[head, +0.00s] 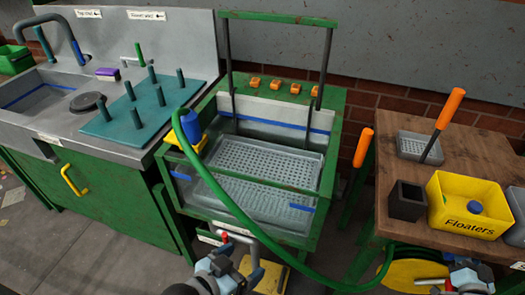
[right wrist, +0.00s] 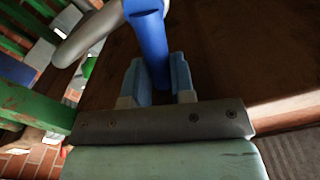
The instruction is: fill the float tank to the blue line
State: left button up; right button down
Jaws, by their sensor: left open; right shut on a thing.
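The float tank (head: 325,185) stands in the middle of the head view, with a green frame and clear front. A blue line (head: 262,121) crosses its back wall, and short blue marks show on the front. A perforated grey tray (head: 262,165) is inside; I cannot tell the water level. A green hose (head: 235,205) with a blue nozzle (head: 191,126) hangs over the tank's left rim. My left gripper (head: 240,268) is open below the tank front, near a grey bent pipe (head: 236,235). My right gripper (right wrist: 155,78) is shut on a blue handle (right wrist: 148,35).
A wooden table (head: 400,175) at the right holds a yellow Floaters bin (head: 460,222), a black box (head: 407,201) and a grey tray (head: 418,148). A yellow hose reel (head: 412,272) is below it. A sink counter (head: 60,125) with a teal peg board (head: 135,112) stands left.

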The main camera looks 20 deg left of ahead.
jog(key=c, duration=1.9)
grip_release()
jog(key=shift+a+r+n, duration=0.2)
jog(key=shift+a+n, duration=0.15)
jog(key=shift+n, duration=0.25)
jog(key=shift+a+f+n, duration=0.1)
jog(key=shift+n, duration=0.2)
grip_shut()
jog(key=shift+o, duration=0.2)
grip_release()
jog(key=shift+s+a+r+n+p, duration=0.1)
jog(key=shift+a+r+n+p, duration=0.1)
jog(key=shift+a+n+p, duration=0.4)
jog(key=shift+a+f+n, duration=0.1)
jog(key=shift+n, duration=0.7)
jog(key=o, duration=1.2)
